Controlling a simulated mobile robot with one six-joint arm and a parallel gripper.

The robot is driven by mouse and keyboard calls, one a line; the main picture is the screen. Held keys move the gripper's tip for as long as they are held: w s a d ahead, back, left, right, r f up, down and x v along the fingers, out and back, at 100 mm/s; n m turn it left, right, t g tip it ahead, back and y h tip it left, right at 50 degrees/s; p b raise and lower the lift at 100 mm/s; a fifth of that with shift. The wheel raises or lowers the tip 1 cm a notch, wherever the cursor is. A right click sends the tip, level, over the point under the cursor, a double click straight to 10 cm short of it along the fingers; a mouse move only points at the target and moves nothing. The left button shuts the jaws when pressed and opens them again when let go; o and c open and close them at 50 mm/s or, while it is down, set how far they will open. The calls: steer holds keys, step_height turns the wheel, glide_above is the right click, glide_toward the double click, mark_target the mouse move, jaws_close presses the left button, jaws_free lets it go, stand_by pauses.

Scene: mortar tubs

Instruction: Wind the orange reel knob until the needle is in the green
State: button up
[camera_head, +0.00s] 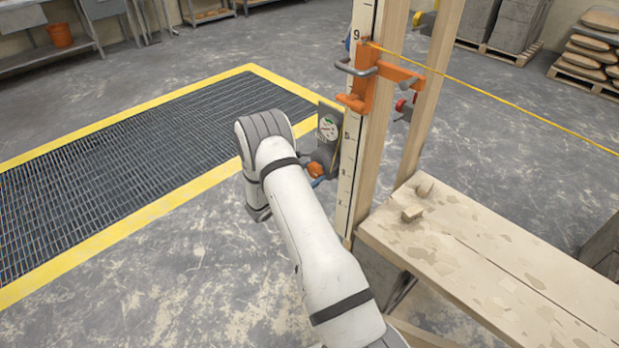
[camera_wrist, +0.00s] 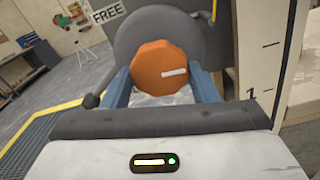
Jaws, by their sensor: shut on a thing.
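The orange reel knob (camera_wrist: 155,62) is round with scalloped edges, and its white mark points right in the wrist view. It sits on a dark grey reel (camera_wrist: 208,42). My gripper (camera_wrist: 163,88) is shut on the knob, with one blue finger at each side. In the head view the knob (camera_head: 315,169) shows just past my wrist. A white dial (camera_head: 328,129) with a green part is on a grey plate above the knob. The dial is too small to read the needle surely, and it is out of the wrist view.
The reel is beside an upright post with a numbered scale (camera_head: 349,165). An orange bracket (camera_head: 372,80) holds a yellow line running right. A plank bench (camera_head: 500,265) with wood blocks stands at right. A yellow-edged floor grating (camera_head: 130,150) lies left.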

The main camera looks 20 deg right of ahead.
steer(key=m+b, duration=2)
steer(key=b, duration=1.8)
steer(key=shift+d+m+b, duration=0.1)
steer(key=shift+m+b, duration=0.2)
steer(key=shift+b, duration=0.05)
steer(key=shift+r, duration=0.1)
steer(key=shift+r, duration=0.1)
steer(key=o, duration=1)
steer(key=shift+w+r, duration=0.1)
